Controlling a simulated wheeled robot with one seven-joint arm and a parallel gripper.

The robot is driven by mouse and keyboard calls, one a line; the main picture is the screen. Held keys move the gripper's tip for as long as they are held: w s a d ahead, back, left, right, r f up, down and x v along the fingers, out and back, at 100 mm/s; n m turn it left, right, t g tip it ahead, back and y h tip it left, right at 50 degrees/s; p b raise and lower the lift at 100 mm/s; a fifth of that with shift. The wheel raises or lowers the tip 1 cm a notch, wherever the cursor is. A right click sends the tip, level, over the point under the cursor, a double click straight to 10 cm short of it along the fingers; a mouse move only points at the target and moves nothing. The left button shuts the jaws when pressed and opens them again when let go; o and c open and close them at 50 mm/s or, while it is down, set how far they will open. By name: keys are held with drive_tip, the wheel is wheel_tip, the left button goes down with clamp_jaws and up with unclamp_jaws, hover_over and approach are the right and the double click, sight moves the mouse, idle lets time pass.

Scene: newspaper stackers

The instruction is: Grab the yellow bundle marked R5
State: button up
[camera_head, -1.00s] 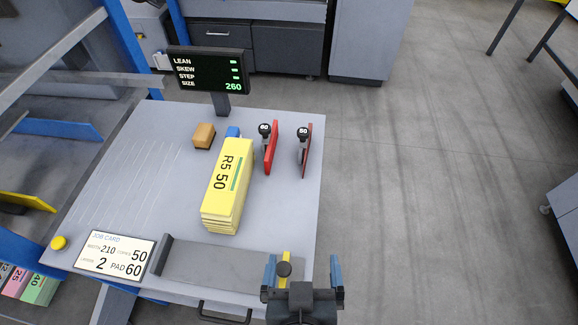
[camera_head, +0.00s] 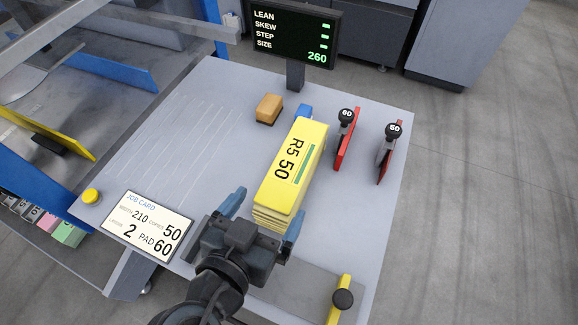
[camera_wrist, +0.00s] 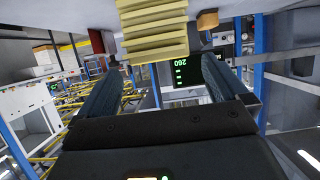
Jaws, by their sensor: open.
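The yellow bundle marked R5 50 (camera_head: 291,170) lies on the grey table (camera_head: 190,120), its long side running away from me and its layered near end facing me. My gripper (camera_head: 265,215) is open, with its blue fingers at the near end of the bundle. In the head view the right finger is close to the bundle's near end and the left finger stands apart to its left. In the wrist view the bundle's layered end (camera_wrist: 153,30) shows ahead, between the open fingers (camera_wrist: 153,75) in the picture. I cannot tell whether they touch.
Two red upright plates with black knobs, 60 (camera_head: 345,140) and 50 (camera_head: 388,155), stand right of the bundle. A job card (camera_head: 147,227) lies left. A yellow piece with a black knob (camera_head: 338,305) is near front right.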

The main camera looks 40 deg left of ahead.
sight(280, 186)
drive_tip(key=x, duration=0.3)
drive_tip(key=shift+w+a+p, duration=0.15)
drive_tip(key=shift+p, duration=0.2)
drive_tip(key=shift+p+x, duration=0.35)
drive_tip(key=shift+x, duration=1.8)
clamp_jaws()
drive_tip(key=shift+w+r, duration=0.1)
drive_tip(key=shift+r, duration=0.15)
